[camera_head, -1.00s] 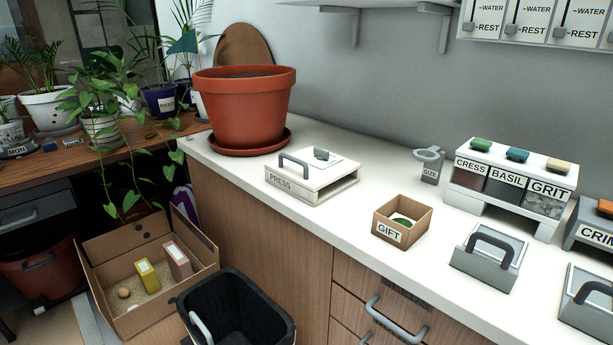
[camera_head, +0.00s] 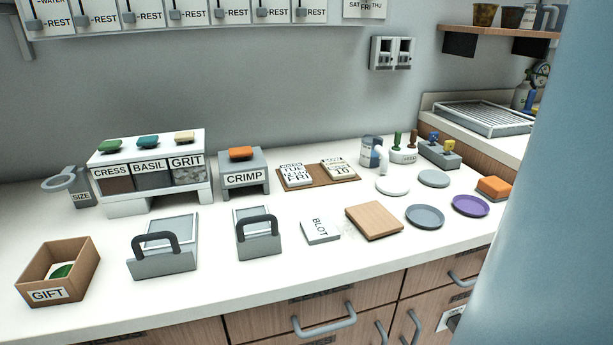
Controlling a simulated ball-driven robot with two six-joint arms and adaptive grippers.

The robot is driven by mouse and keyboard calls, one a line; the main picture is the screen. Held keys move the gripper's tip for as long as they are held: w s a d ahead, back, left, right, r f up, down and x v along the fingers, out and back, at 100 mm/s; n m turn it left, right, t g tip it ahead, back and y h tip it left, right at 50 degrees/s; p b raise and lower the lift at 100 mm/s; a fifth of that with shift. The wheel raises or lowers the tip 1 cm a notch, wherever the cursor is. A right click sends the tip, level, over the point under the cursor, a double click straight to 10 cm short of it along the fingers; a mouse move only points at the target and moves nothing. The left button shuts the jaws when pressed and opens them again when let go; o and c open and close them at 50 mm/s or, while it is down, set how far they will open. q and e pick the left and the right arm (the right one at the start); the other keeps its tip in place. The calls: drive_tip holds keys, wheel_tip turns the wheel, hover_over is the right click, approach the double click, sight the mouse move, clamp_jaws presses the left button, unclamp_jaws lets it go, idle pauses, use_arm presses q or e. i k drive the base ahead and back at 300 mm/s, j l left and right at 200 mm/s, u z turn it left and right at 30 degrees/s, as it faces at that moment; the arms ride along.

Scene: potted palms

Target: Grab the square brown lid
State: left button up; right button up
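A square brown wooden lid or board (camera_head: 374,221) lies flat on the white counter, right of the middle. It sits between the white BLOT block (camera_head: 321,229) and a grey round dish (camera_head: 425,216), with nothing on top of it. Neither of my grippers shows in the view. A large pale blue surface fills the right edge and hides what is behind it.
Two grey boxes with dark handles (camera_head: 163,247) (camera_head: 258,234) and the GIFT box (camera_head: 58,272) stand to the left. A purple dish (camera_head: 470,205) and an orange-topped block (camera_head: 494,188) lie to the right. Drawer handles (camera_head: 324,321) stick out below the counter edge.

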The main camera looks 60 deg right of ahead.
sight(374, 220)
drive_tip(key=z, duration=2.2)
drive_tip(key=u, duration=0.15)
drive_tip(key=i+l, duration=0.05)
